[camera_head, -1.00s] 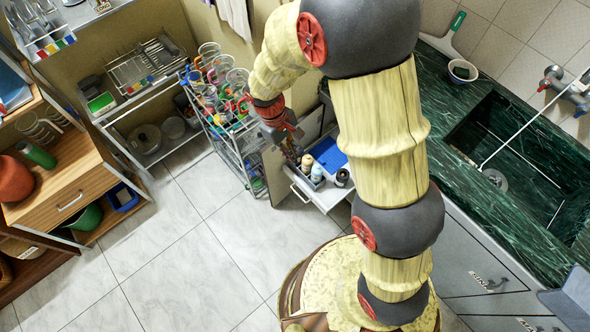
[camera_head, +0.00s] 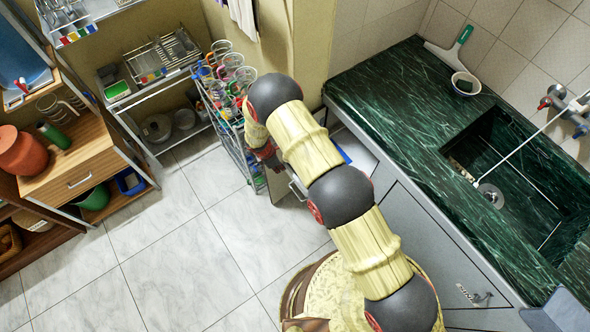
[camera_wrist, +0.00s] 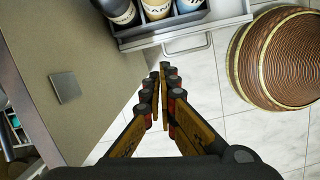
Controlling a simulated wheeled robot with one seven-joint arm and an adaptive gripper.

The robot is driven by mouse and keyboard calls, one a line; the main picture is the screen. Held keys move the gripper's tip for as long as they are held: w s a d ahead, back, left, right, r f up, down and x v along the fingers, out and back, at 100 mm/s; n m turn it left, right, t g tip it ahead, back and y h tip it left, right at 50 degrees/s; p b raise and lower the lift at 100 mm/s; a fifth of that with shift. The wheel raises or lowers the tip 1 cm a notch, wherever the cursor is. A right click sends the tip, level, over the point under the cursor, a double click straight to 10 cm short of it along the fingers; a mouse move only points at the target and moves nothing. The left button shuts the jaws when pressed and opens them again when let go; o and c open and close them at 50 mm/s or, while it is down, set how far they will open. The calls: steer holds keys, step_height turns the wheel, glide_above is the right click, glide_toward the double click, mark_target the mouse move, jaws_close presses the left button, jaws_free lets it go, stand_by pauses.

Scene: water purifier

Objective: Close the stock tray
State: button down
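The stock tray (camera_head: 362,163) juts out of the cabinet under the counter. In the head view my arm covers most of it, with a bit of blue inside showing. In the wrist view its pale front (camera_wrist: 205,32) and bar handle (camera_wrist: 187,44) are at the top, and several bottles (camera_wrist: 157,9) stand in a dark holder inside. My gripper (camera_wrist: 161,70) is just below the handle in that picture, apart from it as far as I can see. Its fingers are together with nothing between them. In the head view my gripper (camera_head: 264,153) is partly hidden behind my arm.
An open cabinet door (camera_wrist: 85,75) stands left of my gripper in the wrist view. A wire rack with cups (camera_head: 228,105) is close to the left of my arm. The counter (camera_head: 400,95) lies right. The tiled floor (camera_head: 180,240) is clear.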

steer(key=w+d+f+n+b, duration=0.2)
steer(key=w+d+f, duration=0.2)
steer(key=f, duration=0.5)
steer(key=shift+w+f, duration=0.35)
steer(key=shift+d, duration=0.15)
stand_by(0.4)
steer(key=w+d+b, duration=0.1)
steer(key=w+d, duration=0.2)
steer(key=d, duration=0.2)
steer(key=w+d+b, duration=0.2)
steer(key=w+d, duration=0.2)
steer(key=d, duration=0.1)
steer(key=w+d+b, duration=0.2)
steer(key=w+d, duration=0.1)
steer(key=d, duration=0.2)
steer(key=shift+w+d, duration=0.2)
steer(key=shift+w, duration=0.1)
